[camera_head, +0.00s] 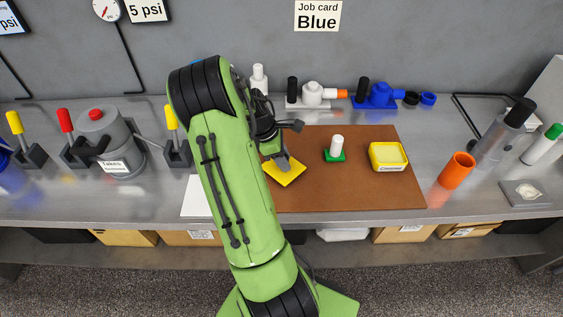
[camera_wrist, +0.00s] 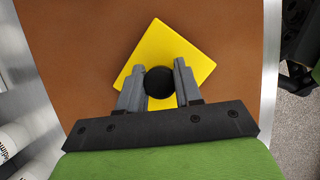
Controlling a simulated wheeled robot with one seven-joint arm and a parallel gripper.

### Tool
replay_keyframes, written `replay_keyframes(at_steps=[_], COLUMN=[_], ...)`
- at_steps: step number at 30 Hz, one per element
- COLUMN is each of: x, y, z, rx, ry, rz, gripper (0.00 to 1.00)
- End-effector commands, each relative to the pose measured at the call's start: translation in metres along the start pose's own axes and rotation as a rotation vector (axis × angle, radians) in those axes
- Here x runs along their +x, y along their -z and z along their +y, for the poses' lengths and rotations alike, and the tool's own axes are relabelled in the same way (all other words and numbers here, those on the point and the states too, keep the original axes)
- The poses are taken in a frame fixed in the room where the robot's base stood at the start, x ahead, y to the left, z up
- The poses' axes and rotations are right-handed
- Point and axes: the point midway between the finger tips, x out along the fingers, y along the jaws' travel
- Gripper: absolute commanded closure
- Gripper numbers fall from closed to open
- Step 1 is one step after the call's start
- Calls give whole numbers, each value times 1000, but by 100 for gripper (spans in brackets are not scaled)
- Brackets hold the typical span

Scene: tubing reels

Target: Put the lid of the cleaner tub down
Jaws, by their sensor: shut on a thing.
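The yellow square lid (camera_head: 285,174) is over the left part of the brown mat (camera_head: 330,195), turned at an angle to it. In the wrist view the lid (camera_wrist: 152,45) has a round black knob (camera_wrist: 160,82) between my fingers. My gripper (camera_wrist: 159,70) is shut on that knob; in the head view my gripper (camera_head: 281,161) is partly hidden by my arm. I cannot tell whether the lid touches the mat. The yellow cleaner tub (camera_head: 388,168) stands open at the mat's right, with pale contents.
A white peg on a green base (camera_head: 336,150) stands between lid and tub. An orange cup (camera_head: 456,170) stands right of the mat. White and blue fittings (camera_head: 376,96) line the back. The mat's front is clear.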

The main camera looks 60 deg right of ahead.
Motion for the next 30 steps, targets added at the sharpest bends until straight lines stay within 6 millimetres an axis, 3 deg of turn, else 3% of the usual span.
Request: replay_keyframes(at_steps=[2,11,12,16,25,30], x=[10,11,11,10,8,-23], y=[3,5,4,4,3,3], z=[0,0,0,0,0,1], rx=[1,0,0,0,0,-2], ry=[2,0,-1,-1,-2,-7], rz=[0,0,0,0,1,3], gripper=[95,95,61,41,40,40])
